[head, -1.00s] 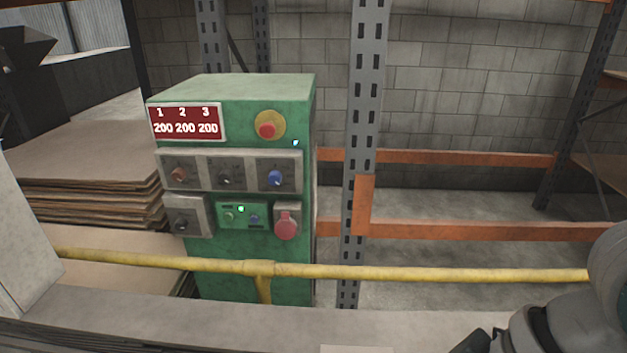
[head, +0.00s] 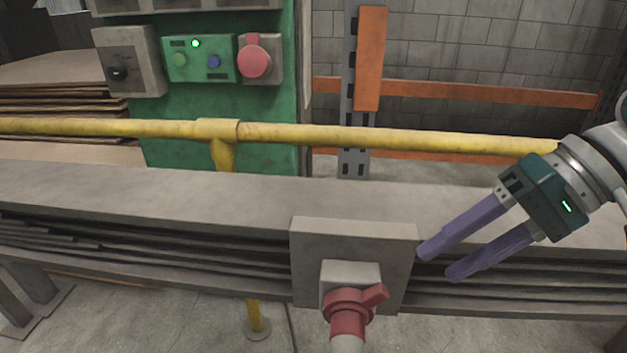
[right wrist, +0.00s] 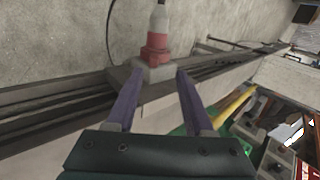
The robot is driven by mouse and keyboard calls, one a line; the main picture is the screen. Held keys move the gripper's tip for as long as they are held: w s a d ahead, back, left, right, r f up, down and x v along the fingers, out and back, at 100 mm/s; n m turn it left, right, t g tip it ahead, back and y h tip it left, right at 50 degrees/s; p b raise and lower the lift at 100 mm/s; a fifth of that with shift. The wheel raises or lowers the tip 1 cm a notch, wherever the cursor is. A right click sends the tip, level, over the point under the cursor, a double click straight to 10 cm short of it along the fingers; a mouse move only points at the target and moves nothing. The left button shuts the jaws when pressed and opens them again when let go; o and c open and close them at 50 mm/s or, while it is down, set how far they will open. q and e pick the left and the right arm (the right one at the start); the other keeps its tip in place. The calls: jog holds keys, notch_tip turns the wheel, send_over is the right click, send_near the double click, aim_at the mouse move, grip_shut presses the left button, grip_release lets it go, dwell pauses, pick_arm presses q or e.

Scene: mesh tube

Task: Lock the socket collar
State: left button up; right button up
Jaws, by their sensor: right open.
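A red socket collar (head: 348,310) with a lug (head: 376,294) sticking out to the right sits at the front of a pale grey socket box (head: 350,272). The box is on a grey square plate (head: 305,238). A pale cylindrical plug or cable end (head: 347,344) comes out below the collar, cut off by the frame. My right gripper (head: 437,264) is open and empty, its purple fingers right of the plate and pointing left. In the right wrist view, the red collar (right wrist: 157,42) lies beyond the gap between the open fingers (right wrist: 158,74), apart from them.
A yellow pipe rail (head: 380,138) runs behind the stack of grey boards (head: 180,195) bearing the plate. Behind it stands a green control cabinet (head: 270,110) with a round red cover (head: 254,62). Open floor (head: 190,315) lies below.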

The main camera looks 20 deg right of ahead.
aim_at(386, 290)
jog(key=shift+m, duration=0.4)
jog(key=b+x, duration=0.1)
jog(key=x, duration=0.2)
jog(key=d+b+x, duration=0.1)
jog(key=x, duration=0.3)
jog(key=w+b+x, duration=0.1)
jog(key=b+x, duration=0.1)
jog(key=x, duration=0.1)
jog(key=shift+w+d+f, duration=0.1)
jog(key=shift+d+f, duration=0.1)
jog(key=shift+f, duration=0.35)
pick_arm(q)
notch_tip(386, 290, down, 5)
jog(key=shift+d+f, duration=0.1)
jog(key=shift+f, duration=0.1)
pick_arm(e)
jog(key=shift+c, duration=0.4)
jog(key=c, duration=0.7)
grip_shut()
pick_arm(q)
jog(key=shift+d, duration=0.1)
